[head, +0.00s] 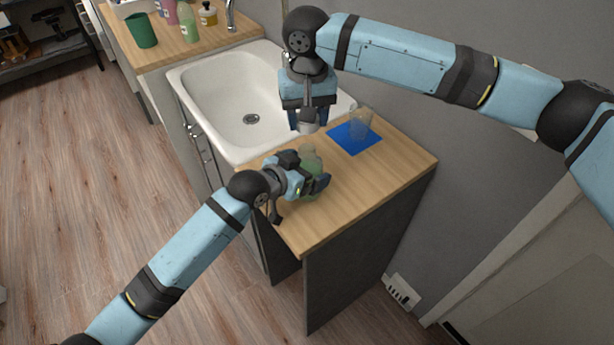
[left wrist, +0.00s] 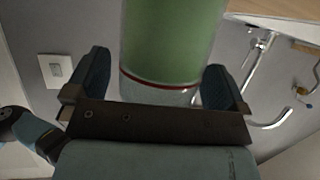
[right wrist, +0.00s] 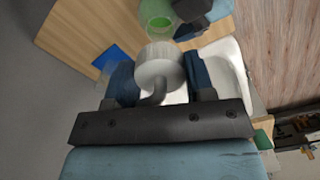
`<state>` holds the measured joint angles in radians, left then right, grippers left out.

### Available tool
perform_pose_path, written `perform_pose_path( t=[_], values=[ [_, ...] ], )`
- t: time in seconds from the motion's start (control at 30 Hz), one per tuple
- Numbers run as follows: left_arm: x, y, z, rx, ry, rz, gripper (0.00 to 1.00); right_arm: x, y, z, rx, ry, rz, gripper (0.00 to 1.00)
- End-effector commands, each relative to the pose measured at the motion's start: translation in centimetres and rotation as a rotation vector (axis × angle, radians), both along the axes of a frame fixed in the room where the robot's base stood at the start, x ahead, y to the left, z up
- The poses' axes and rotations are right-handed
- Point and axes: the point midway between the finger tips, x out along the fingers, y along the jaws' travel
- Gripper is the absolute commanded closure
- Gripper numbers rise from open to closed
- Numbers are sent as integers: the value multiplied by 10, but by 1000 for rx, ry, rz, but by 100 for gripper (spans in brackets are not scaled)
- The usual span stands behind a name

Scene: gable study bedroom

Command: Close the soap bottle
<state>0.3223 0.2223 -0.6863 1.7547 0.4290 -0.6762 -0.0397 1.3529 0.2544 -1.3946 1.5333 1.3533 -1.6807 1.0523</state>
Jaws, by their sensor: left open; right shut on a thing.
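The green soap bottle (head: 311,157) stands near the sink end of the wooden counter, and its green body fills the top of the left wrist view (left wrist: 175,45). My left gripper (head: 306,172) is open with its fingers on either side of the bottle; a gap shows at the left finger. My right gripper (head: 308,119) is shut on a pale grey cap (right wrist: 160,72) with a curved stem or spout. It holds the cap above the bottle, apart from it. In the right wrist view the bottle's top (right wrist: 157,16) looks uncapped, showing green inside.
A clear glass (head: 361,123) stands on a blue mat (head: 347,143) behind the bottle. The white sink (head: 225,95) is to the left. A green cup (head: 141,30) and several bottles stand on the far counter. The counter's front right (head: 340,200) is clear.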

Motion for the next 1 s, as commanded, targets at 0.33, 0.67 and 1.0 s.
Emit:
perform_pose_path(
  t=[0.33, 0.67, 1.0],
  values=[
    [0, 0, 0, 0, 0, 0, 21, 0, 0, 0, 0, 0, 0, 76],
    [0, 0, 0, 0, 1, 0, 68, 0, 0, -3, 0, 1, 0, 76],
    [0, 0, 0, 0, 1, 0, 68, -1, 0, -48, 0, 3, 0, 76]
  ],
)
